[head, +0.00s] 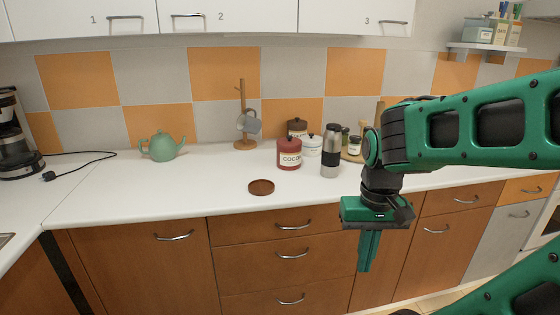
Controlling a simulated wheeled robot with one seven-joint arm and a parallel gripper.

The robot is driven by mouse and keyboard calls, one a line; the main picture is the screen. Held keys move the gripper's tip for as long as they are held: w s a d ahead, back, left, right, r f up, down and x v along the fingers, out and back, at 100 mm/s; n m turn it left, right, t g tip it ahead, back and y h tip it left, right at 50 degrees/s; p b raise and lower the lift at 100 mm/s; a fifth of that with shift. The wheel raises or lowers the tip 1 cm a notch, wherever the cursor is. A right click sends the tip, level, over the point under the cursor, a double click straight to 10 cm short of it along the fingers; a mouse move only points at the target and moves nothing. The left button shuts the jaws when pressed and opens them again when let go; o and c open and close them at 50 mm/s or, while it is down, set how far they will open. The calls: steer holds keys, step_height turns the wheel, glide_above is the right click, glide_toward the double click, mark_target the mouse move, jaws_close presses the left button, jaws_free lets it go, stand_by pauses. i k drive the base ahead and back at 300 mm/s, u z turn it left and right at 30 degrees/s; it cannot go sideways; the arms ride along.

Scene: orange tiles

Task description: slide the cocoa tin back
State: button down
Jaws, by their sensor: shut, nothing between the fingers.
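The cocoa tin (289,155) is a dark red canister with a lid and a pale label, standing upright on the white counter. A brown canister (297,128) stands close behind it and a white lidded pot (313,146) stands just to its right. My gripper (366,268) points down in front of the counter's front edge, to the right of the tin and well apart from it. Its green fingers are together and hold nothing.
A round brown coaster (261,187) lies front left. A mug tree (243,120) and a green teapot (162,147) stand farther left. The counter's left middle is clear.

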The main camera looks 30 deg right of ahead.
mark_target(287, 159)
steer(key=u, duration=2.05)
steer(key=k, duration=1.9)
steer(key=z, duration=0.8)
steer(key=i, duration=1)
steer(key=z, duration=0.05)
